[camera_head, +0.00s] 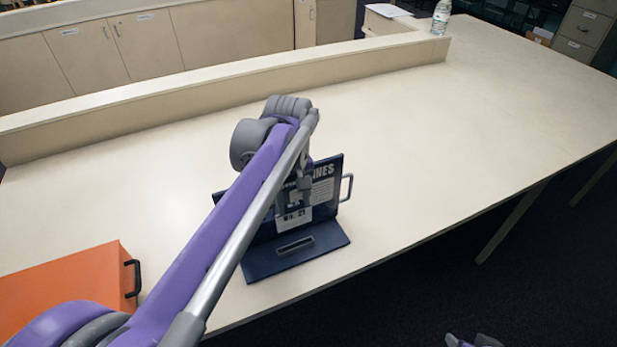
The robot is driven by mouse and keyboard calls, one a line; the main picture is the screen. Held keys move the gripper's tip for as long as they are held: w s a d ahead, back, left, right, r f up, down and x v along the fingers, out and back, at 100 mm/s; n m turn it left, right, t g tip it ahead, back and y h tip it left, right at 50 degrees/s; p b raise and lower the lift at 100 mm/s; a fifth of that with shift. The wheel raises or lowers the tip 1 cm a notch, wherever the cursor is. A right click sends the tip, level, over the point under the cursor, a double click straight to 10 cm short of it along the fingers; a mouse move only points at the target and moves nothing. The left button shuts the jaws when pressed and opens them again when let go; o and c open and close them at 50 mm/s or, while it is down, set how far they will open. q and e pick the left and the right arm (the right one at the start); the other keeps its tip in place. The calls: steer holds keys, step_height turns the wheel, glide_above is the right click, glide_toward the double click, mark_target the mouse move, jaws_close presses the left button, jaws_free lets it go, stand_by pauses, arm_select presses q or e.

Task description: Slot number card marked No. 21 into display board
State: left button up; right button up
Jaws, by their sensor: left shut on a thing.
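The dark blue display board (328,168) stands upright on the pale table, partly hidden behind my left arm. A handle shows on its right side, and its base (318,250) has a narrow slot (295,245) at the front. The white number card (293,220), marked No. 21, is in front of the board's face and above the slot. My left gripper (296,200) is shut on the card from above, with its fingers partly hidden by the arm. Only a small grey piece of my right gripper (474,341) shows at the bottom edge, away from the table.
An orange box (75,285) with a black handle sits at the table's left front. A raised ledge (230,90) runs along the back, with a clear bottle (441,18) at its right end. The tabletop right of the board is clear.

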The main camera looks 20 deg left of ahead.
mark_target(294, 222)
arm_select(q)
steer(key=shift+w+f, duration=0.1)
steer(key=shift+s+f, duration=0.15)
steer(key=shift+s, duration=0.2)
steer(key=shift+s+f, duration=0.15)
steer(key=shift+f, duration=0.05)
steer(key=shift+f+b, duration=0.3)
steer(key=shift+b, duration=0.1)
step_height(294, 222, down, 5)
steer(key=shift+f+b, duration=0.15)
steer(key=shift+b, duration=1.05)
arm_select(e)
steer(key=s+f, duration=0.2)
steer(key=f, duration=0.1)
steer(key=s+f, duration=0.1)
steer(key=shift+f, duration=0.4)
arm_select(q)
steer(key=shift+w+f, duration=0.1)
steer(key=shift+w, duration=0.15)
arm_select(e)
steer(key=shift+f+g, duration=0.1)
steer(key=shift+g, duration=0.2)
arm_select(q)
steer(key=shift+s, duration=0.1)
arm_select(e)
steer(key=shift+s, duration=0.1)
